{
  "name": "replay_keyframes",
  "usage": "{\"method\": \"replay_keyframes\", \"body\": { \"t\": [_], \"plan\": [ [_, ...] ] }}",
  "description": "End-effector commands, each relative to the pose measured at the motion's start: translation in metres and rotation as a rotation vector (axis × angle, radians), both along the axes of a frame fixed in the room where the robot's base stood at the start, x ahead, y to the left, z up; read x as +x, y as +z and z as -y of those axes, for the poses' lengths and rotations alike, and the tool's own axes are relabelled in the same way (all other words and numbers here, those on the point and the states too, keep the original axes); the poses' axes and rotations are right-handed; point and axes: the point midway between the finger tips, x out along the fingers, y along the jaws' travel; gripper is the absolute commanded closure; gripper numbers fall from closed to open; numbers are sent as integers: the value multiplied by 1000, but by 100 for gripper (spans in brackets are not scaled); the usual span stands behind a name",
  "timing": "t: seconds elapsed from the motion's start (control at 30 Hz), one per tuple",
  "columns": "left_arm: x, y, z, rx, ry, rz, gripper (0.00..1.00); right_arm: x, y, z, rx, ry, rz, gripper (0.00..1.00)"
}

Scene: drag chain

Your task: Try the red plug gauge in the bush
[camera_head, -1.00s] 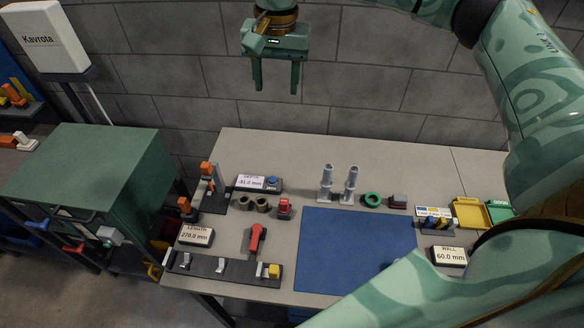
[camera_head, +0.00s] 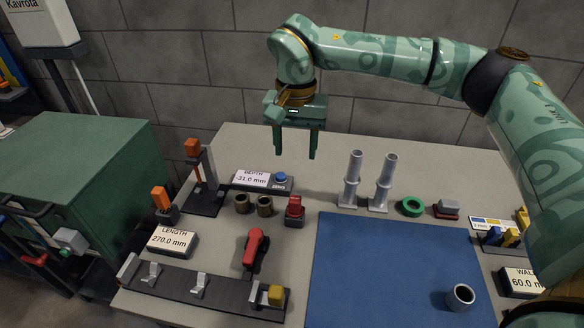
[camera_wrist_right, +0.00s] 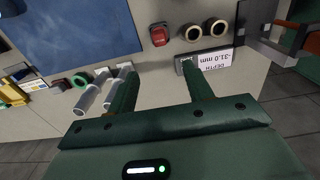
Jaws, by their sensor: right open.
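A red piece in a dark block (camera_head: 295,208) stands on the bench; it looks like the red plug gauge, and it shows in the right wrist view (camera_wrist_right: 159,35). Two bronze ring-like bushes, one (camera_head: 241,204) beside the other (camera_head: 265,205), stand just left of it, and both show in the wrist view. A grey hollow bush (camera_head: 460,297) stands on the blue mat. I cannot tell which bush is meant. My right gripper (camera_head: 295,154) is open and empty, pointing down above the back of the bench, clear of everything. My left gripper is out of view.
Two grey stepped posts (camera_head: 353,185), a green ring (camera_head: 412,206) and a depth display (camera_head: 252,179) stand near the back. A red-handled tool (camera_head: 256,248) lies in front. The blue mat (camera_head: 380,265) is mostly bare. A length rail (camera_head: 200,288) runs along the front.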

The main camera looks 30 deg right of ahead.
Motion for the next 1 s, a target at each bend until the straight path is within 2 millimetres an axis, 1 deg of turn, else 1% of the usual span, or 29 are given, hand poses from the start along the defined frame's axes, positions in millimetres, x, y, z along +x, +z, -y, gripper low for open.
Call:
{"method": "replay_keyframes", "body": {
  "t": [0.03,0.17,0.27,0.5,0.7,0.83,1.0],
  "plan": [
    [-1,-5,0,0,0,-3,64,1,-8,0,0,0,-2,49],
    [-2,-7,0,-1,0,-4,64,0,-18,0,0,1,-4,49],
    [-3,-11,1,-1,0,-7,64,0,-36,0,0,1,-5,49],
    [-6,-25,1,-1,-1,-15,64,-1,-94,0,1,0,-7,49],
    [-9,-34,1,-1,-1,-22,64,-1,-137,0,1,1,-6,49],
    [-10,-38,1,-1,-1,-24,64,0,-155,0,1,1,-3,49],
    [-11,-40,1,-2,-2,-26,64,0,-166,0,0,0,-2,49]
  ]
}}
